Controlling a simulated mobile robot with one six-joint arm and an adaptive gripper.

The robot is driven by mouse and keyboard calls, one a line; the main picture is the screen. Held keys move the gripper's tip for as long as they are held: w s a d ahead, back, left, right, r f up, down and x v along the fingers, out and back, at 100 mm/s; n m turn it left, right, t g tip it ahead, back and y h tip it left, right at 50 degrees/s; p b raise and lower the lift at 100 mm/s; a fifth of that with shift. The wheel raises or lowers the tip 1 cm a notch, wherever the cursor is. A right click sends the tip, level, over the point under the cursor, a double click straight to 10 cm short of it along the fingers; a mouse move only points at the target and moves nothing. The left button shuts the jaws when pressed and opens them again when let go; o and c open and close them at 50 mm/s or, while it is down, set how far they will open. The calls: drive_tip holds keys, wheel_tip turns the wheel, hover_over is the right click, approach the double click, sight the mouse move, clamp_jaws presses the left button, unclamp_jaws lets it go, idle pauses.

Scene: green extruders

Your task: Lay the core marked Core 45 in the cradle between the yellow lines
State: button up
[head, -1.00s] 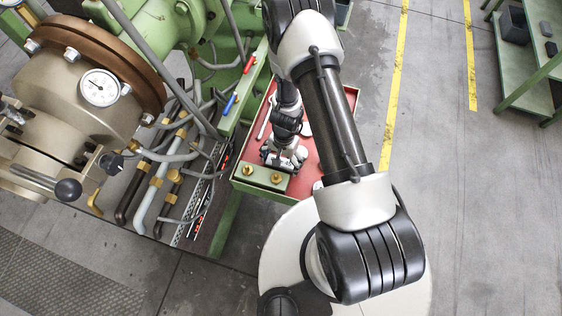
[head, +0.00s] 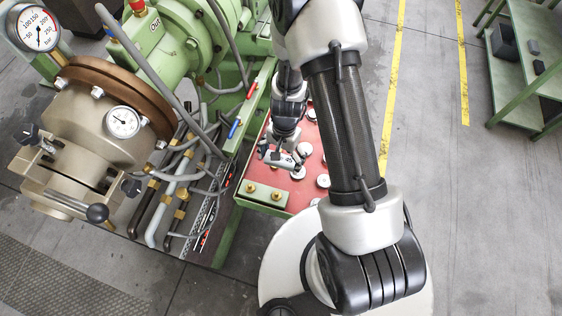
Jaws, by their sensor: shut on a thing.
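My gripper (head: 281,161) is in the head view, pointing down over a red-topped tray or cart surface (head: 266,176) with green edges. It is shut on a small pale piece, mostly hidden by the fingers, and I cannot tell which core it is. Several white round pieces stand on the red surface, one right of the gripper (head: 304,149), one just beside the fingertips (head: 298,173) and one farther right (head: 323,181). Their markings are too small to read. I cannot make out a cradle. Two yellow lines (head: 392,90) (head: 462,65) run along the floor at the right.
A green extruder (head: 165,50) with gauges (head: 122,122), hoses and pipes (head: 165,200) stands close left of the tray. A green shelf bench (head: 520,60) with dark boxes is at the far right. The floor between is clear. My arm hides part of the tray's right side.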

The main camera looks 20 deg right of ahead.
drive_tip(key=shift+r, duration=0.7)
drive_tip(key=w+r+n, duration=0.1)
drive_tip(key=w+r+n+b, duration=0.1)
drive_tip(key=r, duration=0.1)
drive_tip(key=w+a+r+n+b, duration=0.1)
drive_tip(key=shift+w+r+n, duration=0.2)
drive_tip(key=shift+r+n, duration=0.15)
drive_tip(key=shift+n, duration=0.05)
wheel_tip(320, 180, up, 8)
drive_tip(key=w+d+n+h+b, duration=0.1)
drive_tip(key=n+b, duration=0.1)
drive_tip(key=n, duration=0.3)
drive_tip(key=shift+w+r+n, duration=0.15)
drive_tip(key=shift+n, duration=0.15)
